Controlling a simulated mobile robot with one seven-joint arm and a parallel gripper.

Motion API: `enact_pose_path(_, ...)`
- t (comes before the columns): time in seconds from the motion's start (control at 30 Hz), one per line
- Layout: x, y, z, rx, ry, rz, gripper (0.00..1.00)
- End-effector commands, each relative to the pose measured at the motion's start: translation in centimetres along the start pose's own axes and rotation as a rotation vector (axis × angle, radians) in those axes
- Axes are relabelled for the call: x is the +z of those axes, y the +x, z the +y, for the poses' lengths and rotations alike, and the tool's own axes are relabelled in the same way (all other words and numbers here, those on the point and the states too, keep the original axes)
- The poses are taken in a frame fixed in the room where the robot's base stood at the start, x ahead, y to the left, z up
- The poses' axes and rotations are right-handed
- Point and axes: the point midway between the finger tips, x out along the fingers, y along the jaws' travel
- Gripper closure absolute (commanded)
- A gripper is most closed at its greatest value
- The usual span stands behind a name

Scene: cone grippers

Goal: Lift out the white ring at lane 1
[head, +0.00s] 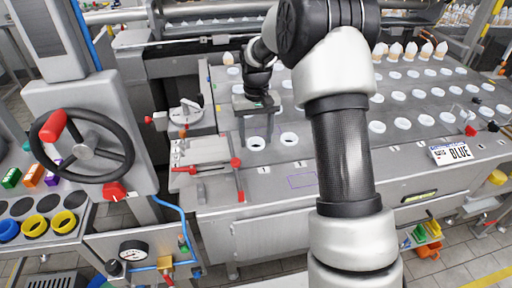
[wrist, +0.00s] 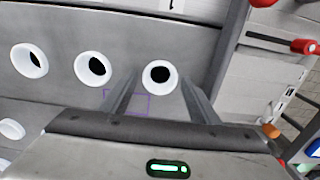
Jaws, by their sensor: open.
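The white ring at lane 1 (head: 256,148) sits in the steel plate, at the left end of the front row. It also shows in the wrist view (wrist: 160,90), with a dark hole in its middle. My gripper (head: 256,135) points down over this ring. In the wrist view my open gripper (wrist: 159,78) has one finger on each side of the ring. The fingers look apart from the ring, and nothing is held. How high the fingertips are above the plate is hard to tell.
A second white ring (head: 289,138) sits to the right. Red-knobbed levers (head: 236,163) stand at the plate's left edge. Cones in white sleeves (head: 411,50) stand at the back right.

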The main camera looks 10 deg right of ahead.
Motion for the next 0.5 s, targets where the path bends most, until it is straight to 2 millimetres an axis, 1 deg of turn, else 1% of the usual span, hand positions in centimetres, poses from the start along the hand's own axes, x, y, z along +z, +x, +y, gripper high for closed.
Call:
enact_pose_path(0.17, -0.01, -0.02, -0.01, 0.0, 0.0, 0.0, 0.44)
enact_pose_path(0.2, 0.0, -0.02, -0.02, 0.0, 0.0, 0.0, 0.45)
enact_pose_path(0.33, -0.01, -0.03, -0.02, 0.0, 0.0, 0.0, 0.67)
enact_pose_path(0.5, -0.01, -0.09, -0.03, 0.0, 0.0, 0.001, 0.68)
